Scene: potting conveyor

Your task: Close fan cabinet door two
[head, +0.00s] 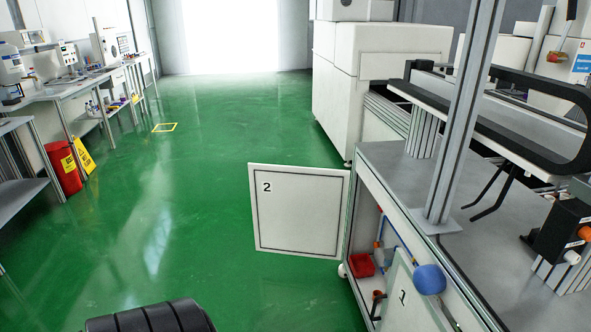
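Cabinet door two (300,222) is a white square panel with a dark outline and the number 2 at its upper left. It stands open, swung out to the left into the aisle, with its hinge side at the cabinet's front edge. The cabinet (352,203) lies under the grey conveyor worktop at the right. Through the opening I see a red box (361,265) and blue tubing. A panel marked 1 (403,295) sits nearer to me on the same front.
The green floor (200,215) left of the door is open. A metal post (462,120) rises from the worktop (400,175). A blue ball-shaped part (429,279) sticks out near panel 1. A red bin (62,166) and workbenches stand along the left wall.

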